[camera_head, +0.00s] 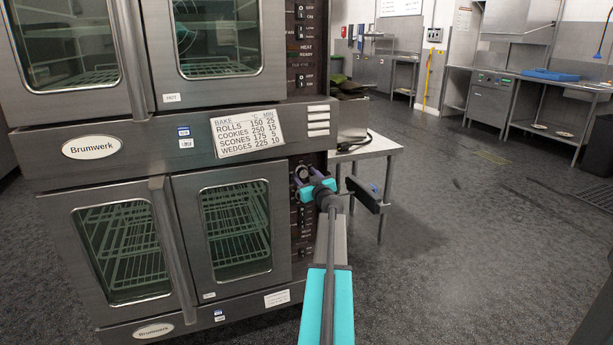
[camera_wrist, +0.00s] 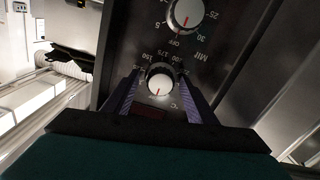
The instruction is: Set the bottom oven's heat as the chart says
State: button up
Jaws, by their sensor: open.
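The chart (camera_head: 246,135) on the oven front lists rolls 150 °C, 25 min; cookies 250, 15; scones 175, 5; wedges 225, 10. The bottom oven (camera_head: 189,310) has shut glass doors over empty-looking racks. Its control panel (camera_head: 305,245) is at their right. In the wrist view the white heat knob (camera_wrist: 161,79), beside a °C mark, has a red pointer toward the picture bottom, slightly left. Figures like 150 and 175 lie above it, partly unclear. My gripper (camera_wrist: 160,92) is open, with a finger on either side of the knob; contact is unclear. It also shows at the panel (camera_head: 310,180).
A second knob (camera_wrist: 184,14), marked MIN, has its red pointer toward OFF. The upper oven (camera_head: 75,135) sits above, with its own panel (camera_head: 306,50). A metal table (camera_head: 372,147) stands close right of my gripper. The floor (camera_head: 460,240) further right is clear.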

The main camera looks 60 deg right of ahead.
jog(key=c, duration=1)
jog(key=shift+d+r, duration=0.2)
jog(key=shift+r, duration=0.05)
jog(key=shift+c, duration=0.3)
jog(key=shift+f, duration=0.15)
